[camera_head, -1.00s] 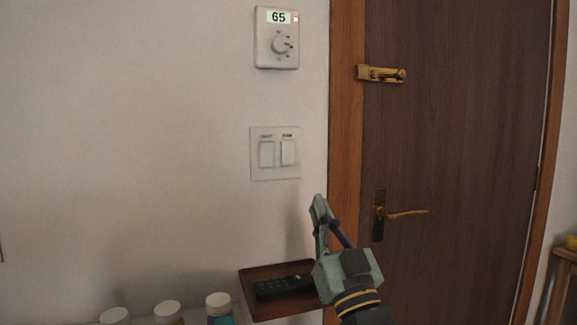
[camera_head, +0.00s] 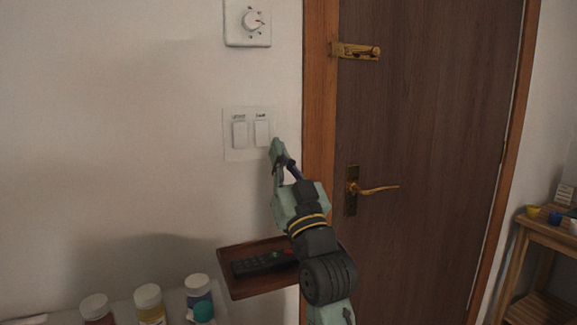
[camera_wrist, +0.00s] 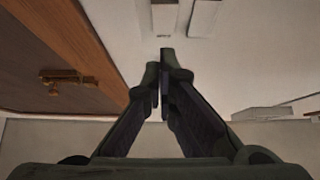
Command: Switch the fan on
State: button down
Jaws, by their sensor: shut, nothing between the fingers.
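A white switch plate (camera_head: 233,151) is on the wall left of the door frame, with two rocker switches. The right rocker (camera_head: 261,133) has a small label above it that looks like FAN, though blurred; the left rocker (camera_head: 240,135) seems to be marked LIGHT. My gripper (camera_head: 277,147) is shut and empty, its tips just right of and slightly below the right rocker. Contact cannot be told. In the wrist view the shut fingertips (camera_wrist: 161,62) point toward the rocker nearer the door (camera_wrist: 164,18), with a gap in the picture between them.
A dial unit (camera_head: 250,21) is on the wall above the plate. A brown tray (camera_head: 236,282) with a black remote (camera_head: 262,263) is below, close to my arm. Several bottles stand at lower left. The door (camera_head: 430,110) has a brass handle (camera_head: 372,189) and bolt (camera_head: 357,51).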

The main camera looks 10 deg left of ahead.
aim_at(264, 129)
jog(key=w+a, duration=0.2)
jog(key=w, duration=0.1)
jog(key=w+a+p, duration=0.1)
jog(key=shift+w+r, duration=0.15)
